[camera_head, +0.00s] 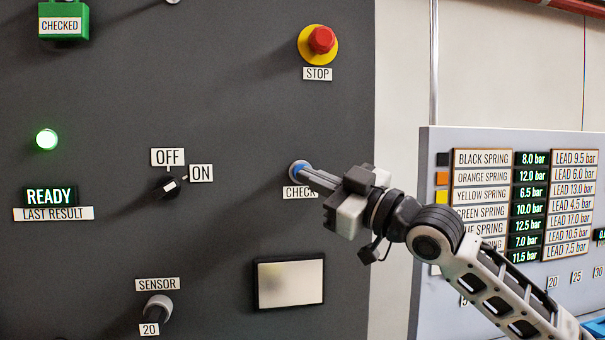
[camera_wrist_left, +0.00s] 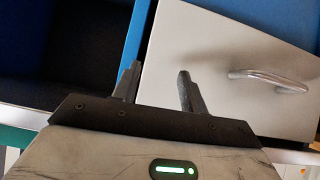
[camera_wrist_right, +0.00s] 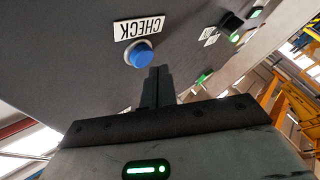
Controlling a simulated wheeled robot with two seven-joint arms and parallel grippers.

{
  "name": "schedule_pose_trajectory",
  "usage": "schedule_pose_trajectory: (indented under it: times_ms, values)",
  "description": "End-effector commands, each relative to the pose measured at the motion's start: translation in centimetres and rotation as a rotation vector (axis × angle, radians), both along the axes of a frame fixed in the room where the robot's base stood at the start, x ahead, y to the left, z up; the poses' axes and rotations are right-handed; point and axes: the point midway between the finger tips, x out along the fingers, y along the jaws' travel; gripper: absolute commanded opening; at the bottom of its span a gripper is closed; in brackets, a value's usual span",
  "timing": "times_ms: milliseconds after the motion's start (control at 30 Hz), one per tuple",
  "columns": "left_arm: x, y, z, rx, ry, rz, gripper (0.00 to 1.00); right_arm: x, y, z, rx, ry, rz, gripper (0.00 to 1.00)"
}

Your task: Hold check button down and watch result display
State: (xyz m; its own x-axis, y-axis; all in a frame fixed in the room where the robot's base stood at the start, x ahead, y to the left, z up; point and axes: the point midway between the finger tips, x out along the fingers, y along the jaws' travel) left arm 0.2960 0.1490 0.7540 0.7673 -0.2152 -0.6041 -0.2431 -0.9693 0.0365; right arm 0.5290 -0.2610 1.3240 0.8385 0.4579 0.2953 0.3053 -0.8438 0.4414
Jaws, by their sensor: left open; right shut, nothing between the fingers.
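The blue check button (camera_head: 299,169) sits on the dark panel above a CHECK label (camera_head: 299,192). My right gripper (camera_head: 312,175) is shut and empty, with its fingertips at the button in the head view. In the right wrist view the blue button (camera_wrist_right: 139,54) shows just beyond the shut fingertips (camera_wrist_right: 158,70); I cannot tell whether it is pressed in. The result display (camera_head: 50,196) reads READY above a LAST RESULT label (camera_head: 54,214). My left gripper (camera_wrist_left: 157,72) is open and empty in the left wrist view, and out of the head view.
A green lamp (camera_head: 46,139) is lit. The OFF/ON switch (camera_head: 167,186), SENSOR knob (camera_head: 158,308), red STOP button (camera_head: 321,40) and a blank plate (camera_head: 290,283) share the panel. A spring chart board (camera_head: 437,150) stands right. A drawer front with handle (camera_wrist_left: 268,78) is near my left gripper.

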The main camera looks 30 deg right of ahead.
Motion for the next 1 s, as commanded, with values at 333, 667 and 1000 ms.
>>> schedule_pose_trajectory:
  times_ms: [333, 667, 1000]
  values:
    - [0.4, 0.0, 0.2, 0.0, -0.009, 0.0, 0.43, 0.0, 0.0, 0.0, 0.0, 0.0, 0.0, 0.0]
    - [0.5, 0.0, 1.4, 0.0, -0.012, -0.001, 0.43, 0.7, -0.2, 0.2, -0.001, 0.002, -0.001, 0.0]
    - [0.3, 0.0, 1.2, 0.0, -0.007, -0.001, 0.43, 0.8, -0.2, 0.0, 0.0, 0.0, 0.0, 0.0]
